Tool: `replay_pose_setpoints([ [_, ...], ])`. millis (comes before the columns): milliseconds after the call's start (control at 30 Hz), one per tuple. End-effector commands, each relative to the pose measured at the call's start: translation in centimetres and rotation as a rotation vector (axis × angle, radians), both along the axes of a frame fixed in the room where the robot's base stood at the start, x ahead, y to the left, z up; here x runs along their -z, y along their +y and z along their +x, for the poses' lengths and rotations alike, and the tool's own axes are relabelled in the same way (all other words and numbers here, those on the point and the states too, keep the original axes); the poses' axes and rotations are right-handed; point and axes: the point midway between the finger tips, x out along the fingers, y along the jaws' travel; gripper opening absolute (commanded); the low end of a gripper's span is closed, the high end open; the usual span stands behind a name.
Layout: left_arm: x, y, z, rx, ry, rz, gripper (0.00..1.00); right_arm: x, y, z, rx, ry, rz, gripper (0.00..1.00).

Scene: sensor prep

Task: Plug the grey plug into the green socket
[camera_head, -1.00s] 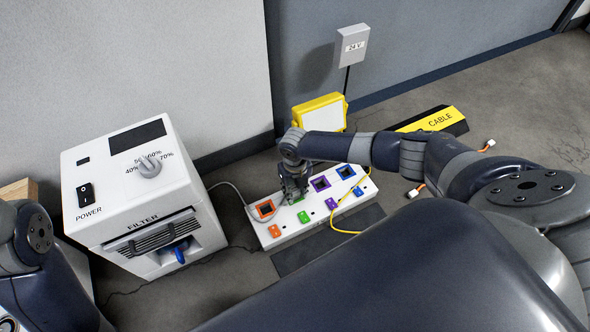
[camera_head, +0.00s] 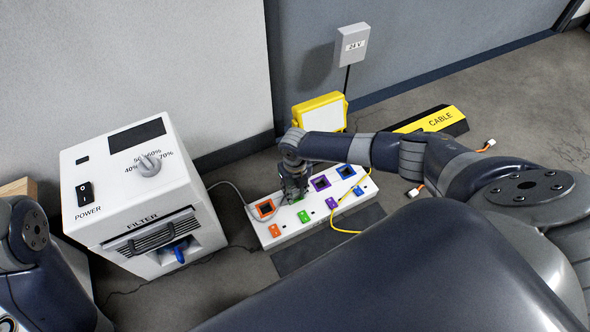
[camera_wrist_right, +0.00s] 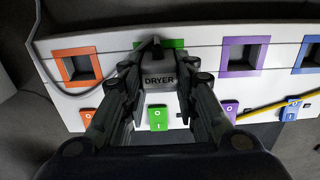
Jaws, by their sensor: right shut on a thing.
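A grey plug marked DRYER (camera_wrist_right: 159,80) sits between the fingers of my right gripper (camera_wrist_right: 158,98), which is shut on it. The green socket (camera_wrist_right: 174,44) is right at the plug, which covers most of it; only green edges show on either side. I cannot tell how deep the plug is in the socket. In the head view my right gripper (camera_head: 294,190) points down over the green socket (camera_head: 297,200) on the white power strip (camera_head: 285,236). My left gripper is out of view; only part of my left arm shows at the lower left.
The strip also has orange (camera_wrist_right: 76,66), purple (camera_wrist_right: 244,52) and blue (camera_wrist_right: 309,52) sockets, with coloured switches in front. A yellow cable (camera_head: 343,232) crosses the strip. A white filter box (camera_head: 140,190) stands to the left. A yellow lamp (camera_head: 320,110) stands behind the strip.

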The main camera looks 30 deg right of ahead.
Motion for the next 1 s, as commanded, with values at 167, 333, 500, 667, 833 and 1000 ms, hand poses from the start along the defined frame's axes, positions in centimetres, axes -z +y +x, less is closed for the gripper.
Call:
replay_pose_setpoints([
  [167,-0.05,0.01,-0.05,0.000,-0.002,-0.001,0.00,0.10,-0.02,-0.11,0.000,0.002,-0.001,0.06],
  [333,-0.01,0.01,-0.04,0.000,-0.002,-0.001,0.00,0.17,-0.02,-0.13,0.000,0.003,-0.001,0.06],
  [500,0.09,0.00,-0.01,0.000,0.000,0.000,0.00,0.36,-0.02,-0.15,0.000,0.003,-0.001,0.06],
  [667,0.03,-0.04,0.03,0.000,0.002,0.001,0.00,0.44,-0.03,-0.15,0.000,0.002,-0.001,0.37],
  [833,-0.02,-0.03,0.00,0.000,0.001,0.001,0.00,0.41,-0.02,-0.13,0.000,0.002,-0.001,0.51],
  [1000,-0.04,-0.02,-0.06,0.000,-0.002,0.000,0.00,0.39,-0.03,-0.11,0.000,0.002,-0.001,0.56],
])
